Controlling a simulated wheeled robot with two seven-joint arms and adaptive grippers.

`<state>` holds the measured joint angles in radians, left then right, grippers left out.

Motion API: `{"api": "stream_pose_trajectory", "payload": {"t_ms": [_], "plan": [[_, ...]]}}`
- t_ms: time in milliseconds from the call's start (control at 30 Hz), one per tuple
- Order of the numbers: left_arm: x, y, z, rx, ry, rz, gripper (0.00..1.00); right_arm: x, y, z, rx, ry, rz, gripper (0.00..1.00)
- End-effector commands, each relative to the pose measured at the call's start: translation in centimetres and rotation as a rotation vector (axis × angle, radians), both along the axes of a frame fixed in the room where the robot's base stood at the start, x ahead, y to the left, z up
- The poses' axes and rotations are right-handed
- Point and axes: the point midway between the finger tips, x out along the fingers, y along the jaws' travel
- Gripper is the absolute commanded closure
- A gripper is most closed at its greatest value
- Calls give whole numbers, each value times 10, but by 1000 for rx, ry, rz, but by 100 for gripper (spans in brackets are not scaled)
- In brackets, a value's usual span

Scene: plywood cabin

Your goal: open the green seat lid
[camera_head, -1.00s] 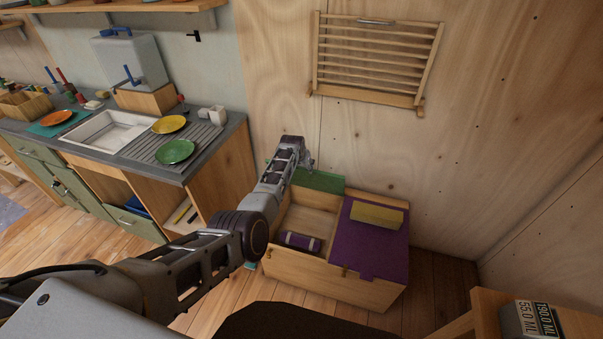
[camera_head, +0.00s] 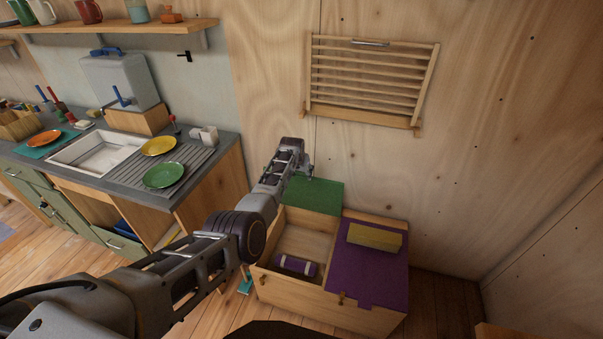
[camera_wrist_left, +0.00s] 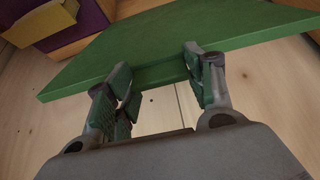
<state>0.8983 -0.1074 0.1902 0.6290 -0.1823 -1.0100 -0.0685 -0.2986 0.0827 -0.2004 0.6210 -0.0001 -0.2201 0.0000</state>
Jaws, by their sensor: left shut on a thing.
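The green seat lid (camera_head: 315,196) stands raised at the back left of the wooden bench box (camera_head: 325,305), against the plywood wall. The left compartment below it is open, and a purple roll with light straps (camera_head: 295,265) lies inside. My left gripper (camera_head: 303,172) is at the lid's upper left edge. In the left wrist view the green lid (camera_wrist_left: 180,40) crosses the picture, and the gripper's fingers (camera_wrist_left: 160,80) are shut on its edge. My right gripper is not in view.
The purple lid (camera_head: 372,275) is closed on the bench's right half, with a yellow block (camera_head: 375,237) on it. A kitchen counter (camera_head: 200,150) with plates stands at the left. A slatted rack (camera_head: 370,80) hangs on the wall above. Floor in front is partly hidden by my arm.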

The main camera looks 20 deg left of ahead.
Motion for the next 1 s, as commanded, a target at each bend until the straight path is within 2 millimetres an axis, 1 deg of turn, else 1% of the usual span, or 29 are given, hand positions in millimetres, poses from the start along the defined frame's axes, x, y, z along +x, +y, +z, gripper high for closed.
{"api": "stream_pose_trajectory", "payload": {"t_ms": [33, 300, 333, 467, 500, 1000], "plan": [[3, 0, 4, 1, -9, 0, 90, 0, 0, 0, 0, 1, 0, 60], [3, 0, 4, 1, -10, 0, 90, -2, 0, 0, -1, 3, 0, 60], [3, 0, 4, 1, -10, 0, 43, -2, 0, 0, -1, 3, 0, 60], [2, 0, 3, 0, -7, 0, 26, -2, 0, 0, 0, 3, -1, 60], [2, 0, 3, 0, -6, 0, 25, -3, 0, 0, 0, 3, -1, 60], [0, 0, 3, 0, -3, 0, 25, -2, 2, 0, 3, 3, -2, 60]]}}
